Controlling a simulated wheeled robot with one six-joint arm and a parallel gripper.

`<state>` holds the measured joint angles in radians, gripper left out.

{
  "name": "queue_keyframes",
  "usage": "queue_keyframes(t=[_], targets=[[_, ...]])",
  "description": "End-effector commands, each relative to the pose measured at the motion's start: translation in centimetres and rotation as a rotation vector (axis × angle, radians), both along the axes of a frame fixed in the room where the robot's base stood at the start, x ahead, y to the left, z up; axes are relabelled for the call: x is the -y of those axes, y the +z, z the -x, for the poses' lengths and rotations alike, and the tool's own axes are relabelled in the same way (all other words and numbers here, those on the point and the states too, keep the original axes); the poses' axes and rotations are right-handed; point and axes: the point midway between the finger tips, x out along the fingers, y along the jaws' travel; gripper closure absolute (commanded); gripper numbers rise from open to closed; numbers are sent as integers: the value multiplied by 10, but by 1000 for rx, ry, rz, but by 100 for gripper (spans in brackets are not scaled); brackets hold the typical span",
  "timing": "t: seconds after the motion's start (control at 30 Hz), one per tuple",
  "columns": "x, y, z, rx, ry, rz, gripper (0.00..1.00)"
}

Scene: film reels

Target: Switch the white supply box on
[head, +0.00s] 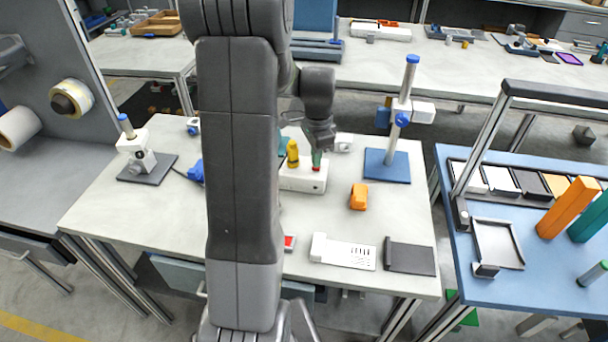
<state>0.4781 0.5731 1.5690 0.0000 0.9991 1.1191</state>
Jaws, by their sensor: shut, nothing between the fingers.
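The white supply box (303,180) sits on the grey-white table, partly hidden on its left by my own arm. A yellow upright part (293,152) stands at its left, and a small green part (316,158) with red below it stands at its right. My gripper (318,147) points down just above the green part. The gripper is shut with nothing in it. It is too small in this view to tell whether it touches the green part, or how the box's switch is set.
An orange block (359,196) lies right of the box. A stand on a blue base (387,167) rises behind it to the right. A white slotted plate (343,252) and a dark plate (410,257) lie near the front edge. A microscope-like device (138,155) stands at left.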

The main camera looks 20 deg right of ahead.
Motion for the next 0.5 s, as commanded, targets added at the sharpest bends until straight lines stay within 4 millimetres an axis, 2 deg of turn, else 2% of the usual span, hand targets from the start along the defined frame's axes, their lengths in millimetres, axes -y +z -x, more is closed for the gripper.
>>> queue_keyframes(t=[0.5], targets=[[0,-9,0,0,0,0,100]])
